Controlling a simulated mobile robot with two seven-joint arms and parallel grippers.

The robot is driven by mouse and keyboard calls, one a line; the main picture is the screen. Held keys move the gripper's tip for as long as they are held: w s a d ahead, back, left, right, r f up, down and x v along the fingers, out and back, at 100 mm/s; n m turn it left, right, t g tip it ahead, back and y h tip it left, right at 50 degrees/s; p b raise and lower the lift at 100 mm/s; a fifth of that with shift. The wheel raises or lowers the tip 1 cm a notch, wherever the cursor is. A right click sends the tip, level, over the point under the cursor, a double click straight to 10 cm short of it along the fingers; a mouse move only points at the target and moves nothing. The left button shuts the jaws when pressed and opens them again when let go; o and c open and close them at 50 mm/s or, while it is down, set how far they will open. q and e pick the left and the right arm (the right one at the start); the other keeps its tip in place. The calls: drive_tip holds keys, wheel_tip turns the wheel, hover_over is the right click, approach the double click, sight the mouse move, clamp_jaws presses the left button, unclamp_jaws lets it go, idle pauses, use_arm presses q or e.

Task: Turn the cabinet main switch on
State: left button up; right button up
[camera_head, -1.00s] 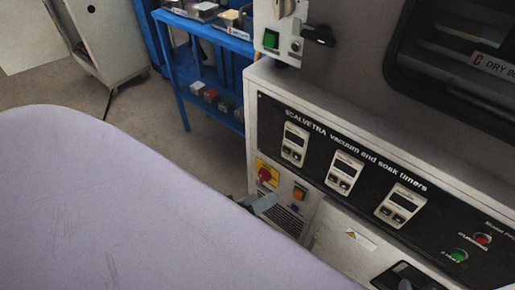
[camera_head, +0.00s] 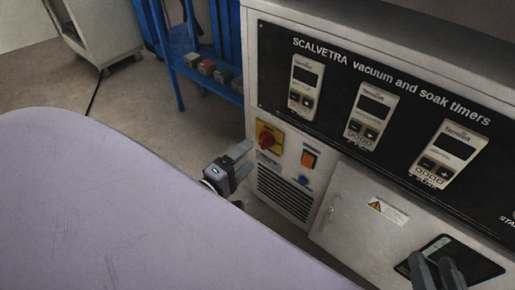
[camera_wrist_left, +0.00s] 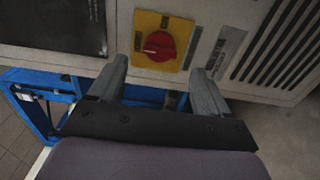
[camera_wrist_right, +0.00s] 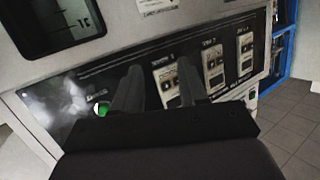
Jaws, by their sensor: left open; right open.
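The cabinet main switch is a red rotary knob (camera_head: 267,138) on a yellow plate, on the lower left of the cabinet front. In the left wrist view the red knob (camera_wrist_left: 159,46) sits on its yellow plate (camera_wrist_left: 178,27), ahead of and between the two fingers. My left gripper (camera_head: 241,160) is open and empty, just short of the knob and apart from it. It also shows in the left wrist view (camera_wrist_left: 160,85). My right gripper (camera_head: 437,268) is open and empty, low in front of the cabinet at the right; its fingers show in the right wrist view (camera_wrist_right: 162,88).
Timer modules (camera_head: 305,84) line the black panel above. A blue shelf rack (camera_head: 190,60) stands behind at the left. A pale lilac rounded surface (camera_head: 110,200) fills the lower left.

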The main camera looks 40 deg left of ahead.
sight(262, 144)
use_arm(q)
drive_tip(key=shift+w+d+b, duration=0.2)
drive_tip(key=shift+w+b, duration=0.3)
drive_tip(key=shift+w, duration=2.15)
use_arm(e)
drive_tip(key=shift+s+d+r, duration=0.1)
drive_tip(key=shift+d, duration=0.2)
use_arm(q)
drive_tip(key=c, duration=1.1)
drive_tip(key=shift+o, duration=0.3)
